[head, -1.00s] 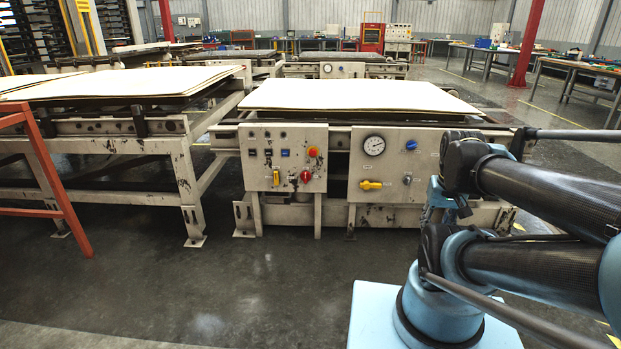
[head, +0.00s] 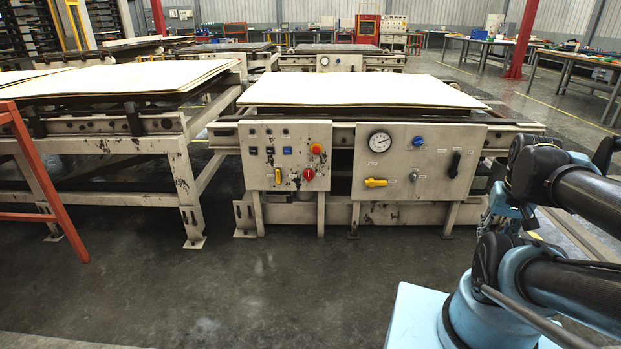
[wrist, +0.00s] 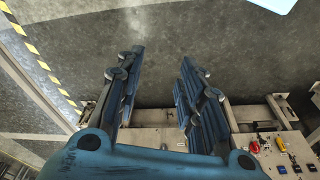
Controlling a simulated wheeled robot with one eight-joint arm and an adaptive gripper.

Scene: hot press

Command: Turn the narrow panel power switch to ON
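The narrow panel (head: 265,133) is the left, cream one on the press front. It carries a yellow handle (head: 278,176) at lower left, a red knob (head: 309,174) at lower right, a red-and-yellow button (head: 316,149) and small dark and blue switches (head: 287,150). The labels are too small to read, so I cannot tell which is the power switch or its position. My gripper (wrist: 160,75) is open and empty in the wrist view, its fingers apart over floor. The narrow panel (wrist: 272,158) shows there at lower right, away from the fingers.
The wider panel (head: 418,190) stands to the right, with a gauge (head: 380,142), a blue knob (head: 418,141), a yellow handle (head: 376,183) and a black lever (head: 455,164). An orange-red rail (head: 45,190) stands at the left. The floor (head: 260,285) before the panels is clear.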

